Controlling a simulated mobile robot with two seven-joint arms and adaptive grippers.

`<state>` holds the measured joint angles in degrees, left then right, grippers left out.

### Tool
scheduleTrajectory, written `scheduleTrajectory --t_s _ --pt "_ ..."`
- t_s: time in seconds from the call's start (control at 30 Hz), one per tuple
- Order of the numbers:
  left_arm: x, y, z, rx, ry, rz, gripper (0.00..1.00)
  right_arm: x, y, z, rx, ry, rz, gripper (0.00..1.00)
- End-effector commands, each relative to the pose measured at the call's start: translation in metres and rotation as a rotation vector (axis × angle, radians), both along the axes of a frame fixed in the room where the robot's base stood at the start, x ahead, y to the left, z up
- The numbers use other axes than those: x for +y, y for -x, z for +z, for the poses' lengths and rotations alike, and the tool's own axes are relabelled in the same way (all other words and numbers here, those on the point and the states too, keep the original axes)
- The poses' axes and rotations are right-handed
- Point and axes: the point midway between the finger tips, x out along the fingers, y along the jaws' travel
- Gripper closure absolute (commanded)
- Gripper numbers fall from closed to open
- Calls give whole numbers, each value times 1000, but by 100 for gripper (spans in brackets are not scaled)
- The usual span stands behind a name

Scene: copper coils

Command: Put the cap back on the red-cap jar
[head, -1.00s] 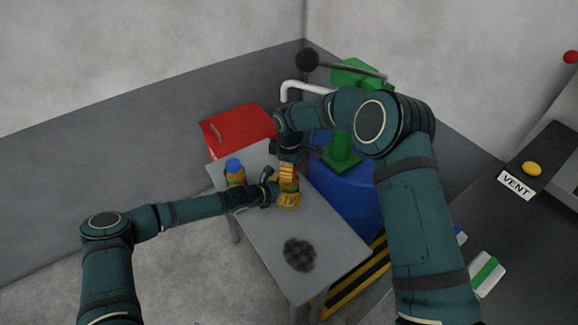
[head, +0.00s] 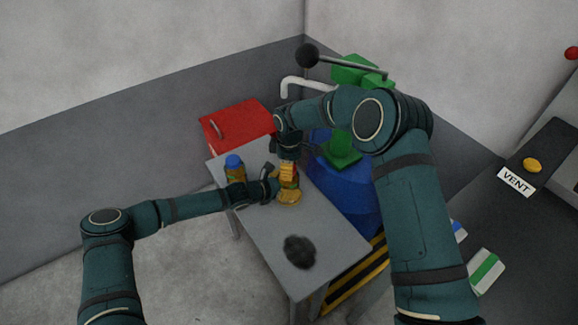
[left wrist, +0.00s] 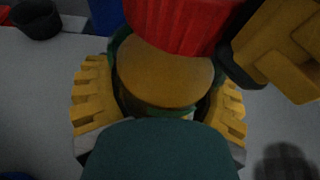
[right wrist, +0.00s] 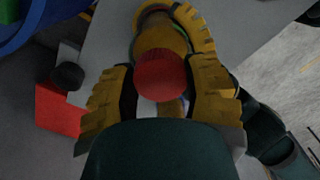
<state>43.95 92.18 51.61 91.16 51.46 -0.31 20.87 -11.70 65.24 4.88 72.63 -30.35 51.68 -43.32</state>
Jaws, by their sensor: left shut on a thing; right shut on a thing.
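My left gripper (head: 277,190) is shut on an amber jar (left wrist: 165,75), which stands upright on the grey table (head: 330,245). In the left wrist view the jar sits between the two yellow fingers. My right gripper (head: 287,172) is shut on the red cap (right wrist: 160,75), just above the jar. The cap also shows at the top of the left wrist view (left wrist: 175,22) and covers part of the jar's upper end. I cannot tell whether cap and jar touch.
A jar with a blue cap (head: 234,168) stands behind my left forearm. A dark round thing (head: 299,252) lies at the table's front. A red box (head: 235,130) is behind the table and a blue drum (head: 345,195) is to its right.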

Motion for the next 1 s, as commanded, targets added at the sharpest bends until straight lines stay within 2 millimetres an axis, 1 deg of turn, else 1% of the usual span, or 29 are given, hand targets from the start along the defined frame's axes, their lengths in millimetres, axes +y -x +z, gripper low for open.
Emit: scheduleTrajectory --t_s 0.27,0.3,0.37,0.6,0.7,0.9,0.93,0.97,1.0 --pt "0 0 0 -1 1 0 70 0 0 -5 0 1 0 64" --pt "0 0 0 -1 1 0 100 0 0 -5 0 0 -2 64" --pt "0 0 0 -1 1 0 100 0 0 -5 0 1 -26 64" --pt "0 0 0 -1 1 0 100 0 0 -5 1 3 -268 64" --pt "0 0 0 -1 1 0 100 0 0 -5 2 2 -302 64" --pt "0 0 0 -1 1 0 100 0 0 -5 2 2 -301 64" --pt "0 0 0 -1 1 0 100 0 0 -5 2 2 -301 45" --pt "0 0 0 -1 1 0 100 0 0 -5 2 2 -300 35" --pt "0 0 0 -1 1 0 100 0 0 -5 2 2 -300 22"
